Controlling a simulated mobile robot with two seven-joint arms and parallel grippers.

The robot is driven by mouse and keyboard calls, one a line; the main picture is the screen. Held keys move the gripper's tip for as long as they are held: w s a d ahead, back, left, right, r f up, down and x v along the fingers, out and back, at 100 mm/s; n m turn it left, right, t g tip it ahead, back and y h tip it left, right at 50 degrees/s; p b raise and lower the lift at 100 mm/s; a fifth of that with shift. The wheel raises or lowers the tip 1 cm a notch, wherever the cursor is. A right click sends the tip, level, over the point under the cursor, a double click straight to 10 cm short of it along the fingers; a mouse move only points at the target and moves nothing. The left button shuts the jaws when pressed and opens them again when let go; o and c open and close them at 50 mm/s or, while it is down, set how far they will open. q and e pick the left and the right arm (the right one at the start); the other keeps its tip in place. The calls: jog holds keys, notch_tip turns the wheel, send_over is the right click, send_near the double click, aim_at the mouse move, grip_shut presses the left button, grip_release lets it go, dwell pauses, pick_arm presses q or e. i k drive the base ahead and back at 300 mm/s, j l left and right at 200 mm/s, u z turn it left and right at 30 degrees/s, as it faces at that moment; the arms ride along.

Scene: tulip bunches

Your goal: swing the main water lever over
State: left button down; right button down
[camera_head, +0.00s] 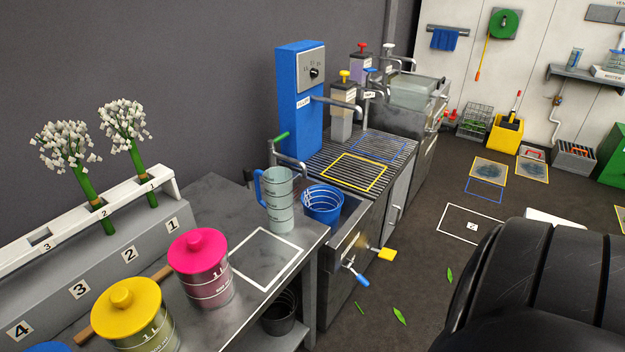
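Several handles show in the head view, and I cannot tell which is the main water lever. A blue-ended lever (356,275) and a yellow-ended lever (386,254) stick out from the front of the sink cabinet (349,249), low down at its near end. A tap with a green handle (281,137) stands behind the sink. A blue ringed bucket (323,203) is in the sink, and a clear measuring jug with a blue handle (280,205) stands beside it. Neither of my grippers is in view.
Pink-lidded (204,270) and yellow-lidded (136,318) tubs stand on the grey bench at the left front. A rack (66,270) holds two white-flowered bunches. A blue dispenser (300,95) stands behind the slatted drainer. Floor before the cabinet is mostly clear, with several leaves.

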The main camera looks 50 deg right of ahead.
aim_at(361, 279)
jog(key=l+u, duration=0.3)
jog(key=l, duration=0.25)
jog(key=l+u, duration=0.35)
jog(key=l, duration=0.2)
jog(key=k+l+u, duration=0.15)
jog(key=l+u, duration=0.15)
jog(key=l, duration=0.2)
jog(key=k+l+u, duration=0.15)
jog(key=l+u, duration=0.15)
jog(key=l, duration=0.2)
